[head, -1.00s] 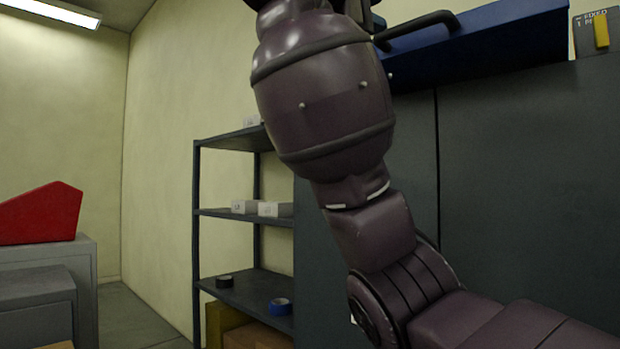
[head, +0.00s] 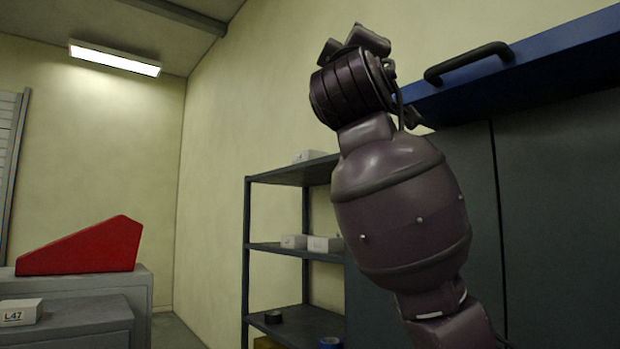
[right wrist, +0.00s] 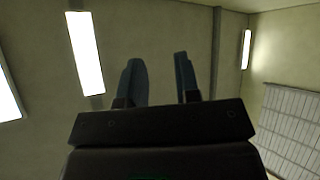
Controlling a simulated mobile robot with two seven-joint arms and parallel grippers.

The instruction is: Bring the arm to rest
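My right arm, dark purple, rises from the lower right in the head view. Its hand end is at the top, in front of the wall and left of a blue ledge. The right gripper (right wrist: 160,78) shows in the right wrist view with its two dark fingers apart and nothing between them. It points up towards the bare wall and ceiling lights. In the head view the gripper's fingers are small and hard to make out. My left gripper is in neither view.
A blue ledge with a black handle (head: 468,63) tops the dark cabinet (head: 565,190) at right, close beside my arm. A grey shelf (head: 290,173) with white boxes stands behind it. A red wedge (head: 85,248) rests on a grey cabinet at left. Upper space is free.

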